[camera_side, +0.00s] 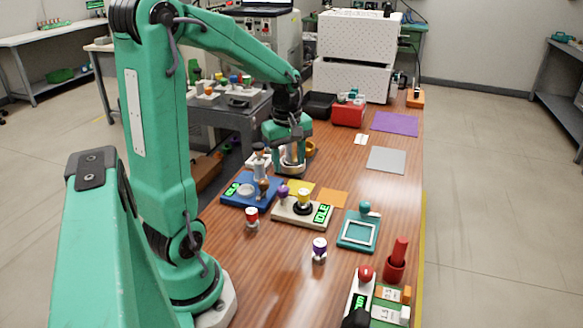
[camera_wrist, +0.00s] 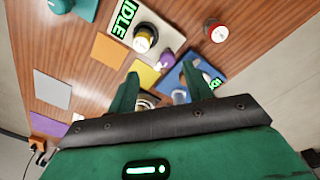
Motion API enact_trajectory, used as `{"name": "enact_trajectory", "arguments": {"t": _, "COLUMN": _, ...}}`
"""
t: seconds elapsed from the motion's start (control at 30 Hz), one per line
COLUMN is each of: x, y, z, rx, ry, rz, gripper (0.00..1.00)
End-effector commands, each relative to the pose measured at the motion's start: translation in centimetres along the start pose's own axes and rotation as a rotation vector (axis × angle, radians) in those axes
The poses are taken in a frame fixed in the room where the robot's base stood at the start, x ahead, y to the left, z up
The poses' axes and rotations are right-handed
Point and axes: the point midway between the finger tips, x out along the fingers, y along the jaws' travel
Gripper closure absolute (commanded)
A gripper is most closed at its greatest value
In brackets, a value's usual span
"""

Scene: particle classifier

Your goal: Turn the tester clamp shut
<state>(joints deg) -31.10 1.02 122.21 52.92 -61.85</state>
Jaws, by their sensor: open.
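A white tester base (camera_side: 290,214) with a green IDLE display (camera_side: 322,213) stands mid-table. A yellow-topped, black-ringed part (camera_side: 304,199) stands upright on it. A purple knob (camera_side: 283,192) is at its left end, which I take for the clamp handle; the clamp's own state I cannot tell. In the wrist view the knob (camera_wrist: 167,60) shows just beyond my fingertips, roughly between them. My gripper (camera_side: 290,170) points down, behind the tester in the side view. It is open, with nothing seen between the fingers.
A blue base (camera_side: 240,203) with a green display and brown knob is left of the tester. Small capped parts, red (camera_side: 252,217) and purple (camera_side: 319,248), stand in front. A teal frame (camera_side: 345,242) is to the right. The far right table has flat mats (camera_side: 387,160).

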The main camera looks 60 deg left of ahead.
Motion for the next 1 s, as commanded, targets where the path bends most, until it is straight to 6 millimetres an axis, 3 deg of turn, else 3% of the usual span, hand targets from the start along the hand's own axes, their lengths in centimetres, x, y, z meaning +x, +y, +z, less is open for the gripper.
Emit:
{"name": "enact_trajectory", "arguments": {"t": 0.1, "x": 1.5, "y": -0.1, "z": -1.9, "rx": -0.138, "ry": -0.014, "rz": -0.036, "gripper": 0.49}}
{"name": "enact_trajectory", "arguments": {"t": 0.3, "x": 2.6, "y": -0.3, "z": -3.4, "rx": -0.253, "ry": -0.023, "rz": -0.061, "gripper": 0.49}}
{"name": "enact_trajectory", "arguments": {"t": 0.67, "x": 3.2, "y": -0.3, "z": -3.4, "rx": -0.263, "ry": -0.024, "rz": -0.065, "gripper": 0.49}}
{"name": "enact_trajectory", "arguments": {"t": 1.0, "x": 6.7, "y": -0.6, "z": -3.3, "rx": -0.261, "ry": -0.025, "rz": -0.067, "gripper": 0.49}}
